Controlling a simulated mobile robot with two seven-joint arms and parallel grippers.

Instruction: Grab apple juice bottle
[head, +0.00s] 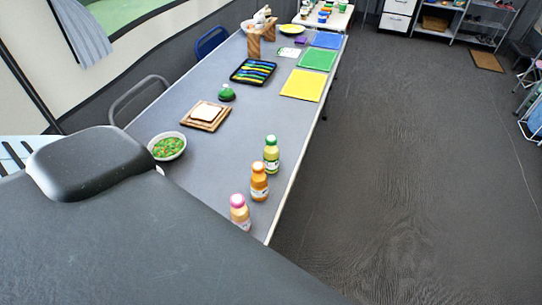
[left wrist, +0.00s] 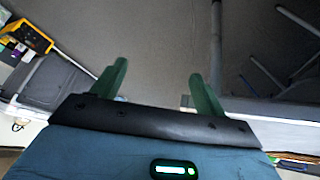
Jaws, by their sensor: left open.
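Three juice bottles stand upright in a row along the right edge of the long grey table (head: 205,155) in the head view. The farthest bottle, green-capped with yellow-green contents (head: 271,155), looks like the apple juice; its label is too small to read. An orange bottle (head: 259,183) and a pink-capped bottle (head: 240,212) stand nearer. My left gripper (left wrist: 158,72) shows only in the left wrist view, its green fingers apart with nothing between them. No bottle shows in that view. My right gripper is not in view.
A bowl of green and red food (head: 167,146), bread on a wooden board (head: 205,116), a green object (head: 226,93) and a black tray (head: 253,72) stand on the table. Yellow (head: 302,86), green and blue mats lie farther back. Open floor (head: 400,150) lies to the right.

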